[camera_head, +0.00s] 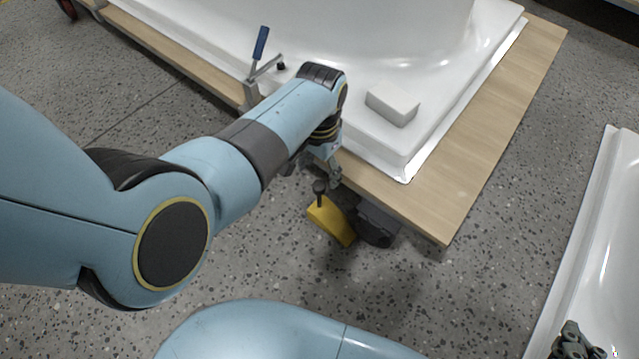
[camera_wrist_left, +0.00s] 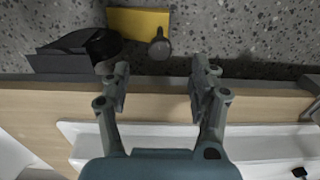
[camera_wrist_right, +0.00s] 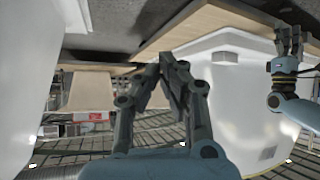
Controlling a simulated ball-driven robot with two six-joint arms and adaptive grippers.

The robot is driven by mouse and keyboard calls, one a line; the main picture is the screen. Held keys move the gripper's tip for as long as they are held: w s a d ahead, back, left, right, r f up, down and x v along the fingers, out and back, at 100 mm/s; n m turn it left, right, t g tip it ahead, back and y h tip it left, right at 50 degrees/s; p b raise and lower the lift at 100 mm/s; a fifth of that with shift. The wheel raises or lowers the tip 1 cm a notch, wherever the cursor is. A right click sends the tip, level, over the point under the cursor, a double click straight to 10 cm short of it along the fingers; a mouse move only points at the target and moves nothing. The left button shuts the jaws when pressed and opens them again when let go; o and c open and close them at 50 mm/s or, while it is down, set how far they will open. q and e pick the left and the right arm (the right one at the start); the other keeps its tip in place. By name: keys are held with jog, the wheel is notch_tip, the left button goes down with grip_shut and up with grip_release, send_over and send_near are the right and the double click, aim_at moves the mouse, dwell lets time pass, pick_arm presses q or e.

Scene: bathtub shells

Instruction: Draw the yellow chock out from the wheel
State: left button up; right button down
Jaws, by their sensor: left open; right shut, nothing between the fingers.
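The yellow chock (camera_head: 334,224) lies on the floor against the dark wheel (camera_head: 376,228) under the wooden platform's front corner. A dark knob on a stem (camera_head: 319,189) stands up from the chock. My left gripper (camera_head: 325,178) is above and just behind the knob, by the platform edge. In the left wrist view the chock (camera_wrist_left: 130,22) and wheel (camera_wrist_left: 104,44) lie beyond its open fingers (camera_wrist_left: 160,80); the knob (camera_wrist_left: 160,46) is between their lines, apart from both. My right gripper (camera_head: 577,346) is shut and empty at the lower right; its fingertips (camera_wrist_right: 165,65) meet in its wrist view.
The wooden platform (camera_head: 490,140) carries a white tub shell (camera_head: 385,145) with a pale block (camera_head: 393,104) on its rim. A blue-handled clamp (camera_head: 260,45) stands at its left edge. Another white shell (camera_head: 605,240) is at right. The floor before the chock is clear.

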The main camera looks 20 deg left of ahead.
aim_at(319, 185)
pick_arm(q)
notch_tip(319, 185, down, 2)
jog(key=shift+f+b, duration=0.25)
jog(key=shift+b, duration=0.6)
notch_tip(319, 185, down, 3)
jog(key=shift+f+b, duration=0.15)
jog(key=shift+b, duration=0.75)
jog(key=shift+f, duration=0.1)
pick_arm(e)
jog(key=w+a+r+n+t+y, duration=0.1)
jog(key=w+r+t, duration=0.4)
jog(key=r, duration=0.3)
jog(key=w+a+r+t+y, duration=0.1)
jog(key=w+r+t, duration=0.4)
jog(key=r, duration=0.3)
jog(key=shift+a+r+n, duration=0.15)
jog(key=shift+r+n, duration=0.2)
jog(key=shift+n, duration=0.05)
jog(key=shift+r, duration=0.25)
pick_arm(q)
jog(key=shift+p, duration=0.4)
pick_arm(e)
jog(key=shift+r, duration=0.35)
